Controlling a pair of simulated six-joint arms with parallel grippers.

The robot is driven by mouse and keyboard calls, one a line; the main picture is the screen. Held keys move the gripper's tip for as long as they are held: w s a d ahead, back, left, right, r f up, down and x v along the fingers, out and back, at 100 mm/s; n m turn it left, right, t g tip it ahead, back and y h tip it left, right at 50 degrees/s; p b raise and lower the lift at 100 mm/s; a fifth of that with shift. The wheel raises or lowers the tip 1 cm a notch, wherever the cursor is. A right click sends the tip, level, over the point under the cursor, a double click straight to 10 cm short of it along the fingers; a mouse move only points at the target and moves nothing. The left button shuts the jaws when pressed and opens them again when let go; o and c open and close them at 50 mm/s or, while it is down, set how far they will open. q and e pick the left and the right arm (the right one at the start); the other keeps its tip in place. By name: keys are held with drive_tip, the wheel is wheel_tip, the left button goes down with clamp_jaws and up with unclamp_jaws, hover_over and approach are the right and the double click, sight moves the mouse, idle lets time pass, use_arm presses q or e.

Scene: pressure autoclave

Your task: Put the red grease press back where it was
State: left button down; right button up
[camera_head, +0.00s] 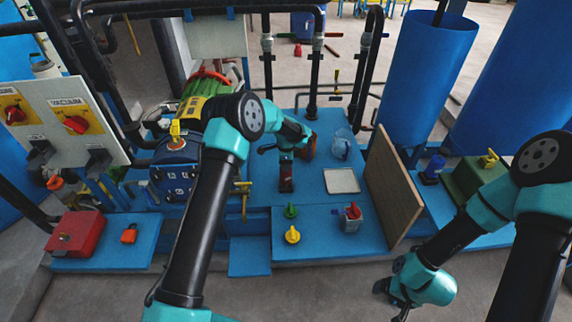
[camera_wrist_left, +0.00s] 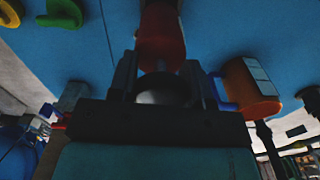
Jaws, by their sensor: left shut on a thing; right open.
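My left gripper (camera_head: 286,157) is above the middle of the blue platform, shut on the red grease press (camera_head: 287,184). In the left wrist view the red press (camera_wrist_left: 161,38) sits between the two fingers (camera_wrist_left: 160,78), with a rounded grey end toward the camera. Its far end is cut off at the top of that view, so I cannot tell whether it touches the platform. My right gripper (camera_head: 396,291) is open and empty over the floor at the lower right.
An orange-red mug-like container (camera_wrist_left: 252,90) is close beside my left gripper. A clear jug (camera_head: 341,147), a pale square plate (camera_head: 342,181), a small red-topped container (camera_head: 352,219), a green knob (camera_head: 290,211) and a yellow knob (camera_head: 292,235) are nearby. A brown upright board (camera_head: 392,190) bounds the right.

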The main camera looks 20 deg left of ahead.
use_arm(q)
drive_tip(key=shift+f, duration=0.25)
drive_tip(key=c, duration=0.5)
unclamp_jaws()
drive_tip(key=shift+f, duration=0.15)
drive_tip(key=shift+c, duration=0.2)
wheel_tip(320, 180, up, 12)
drive_tip(key=shift+r, duration=0.15)
idle(0.3)
